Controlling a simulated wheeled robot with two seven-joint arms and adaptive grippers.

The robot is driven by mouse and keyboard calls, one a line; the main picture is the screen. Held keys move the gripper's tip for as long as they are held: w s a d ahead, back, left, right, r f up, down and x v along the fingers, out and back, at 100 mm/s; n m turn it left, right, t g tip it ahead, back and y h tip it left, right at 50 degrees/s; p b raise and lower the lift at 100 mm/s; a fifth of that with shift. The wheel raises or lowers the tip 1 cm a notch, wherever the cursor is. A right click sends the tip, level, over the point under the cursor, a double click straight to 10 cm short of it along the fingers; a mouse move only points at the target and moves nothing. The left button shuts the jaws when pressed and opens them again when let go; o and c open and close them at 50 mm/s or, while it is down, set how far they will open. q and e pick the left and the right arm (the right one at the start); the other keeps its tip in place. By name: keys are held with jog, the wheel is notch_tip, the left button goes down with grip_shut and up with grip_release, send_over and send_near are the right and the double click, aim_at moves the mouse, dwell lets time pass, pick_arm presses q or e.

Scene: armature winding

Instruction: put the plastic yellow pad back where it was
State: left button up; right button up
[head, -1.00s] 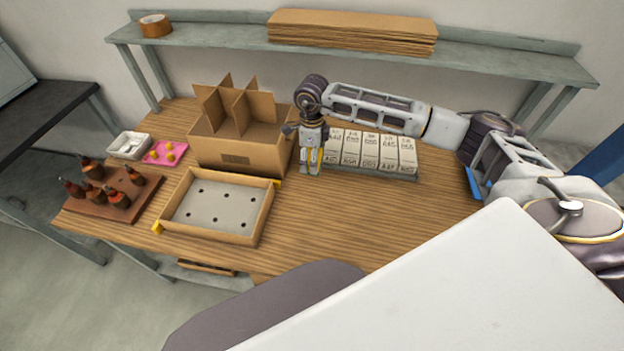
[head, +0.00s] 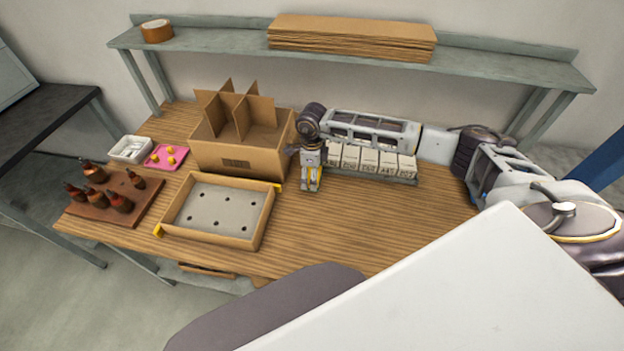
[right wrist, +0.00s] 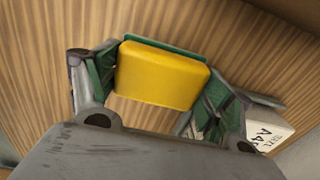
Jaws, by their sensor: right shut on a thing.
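The yellow pad (right wrist: 160,76) is a rounded yellow block with a green strip along its far edge. In the right wrist view it sits between the green-lined fingers of my right gripper (right wrist: 158,88), which is shut on it. In the head view my right gripper (head: 311,186) points down low over the table, right of the divided cardboard box and at the left end of the row of white cartons. The pad is hardly made out there. I cannot tell whether it touches the table. My left gripper is not in view.
White labelled cartons (head: 372,162) stand close on the right. The divided cardboard box (head: 238,158) and a shallow tray (head: 262,222) with yellow corner pieces are on the left. Brown bottles (head: 95,175) stand on a board. The table (head: 370,215) in front is clear.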

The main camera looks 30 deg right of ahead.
jog(key=shift+f, duration=1.45)
jog(key=shift+f, duration=0.2)
jog(key=o, duration=0.9)
jog(key=shift+o, duration=0.2)
jog(key=shift+r, duration=0.15)
notch_tip(320, 180, up, 12)
jog(key=shift+r+b, duration=0.1)
jog(key=shift+b, duration=0.35)
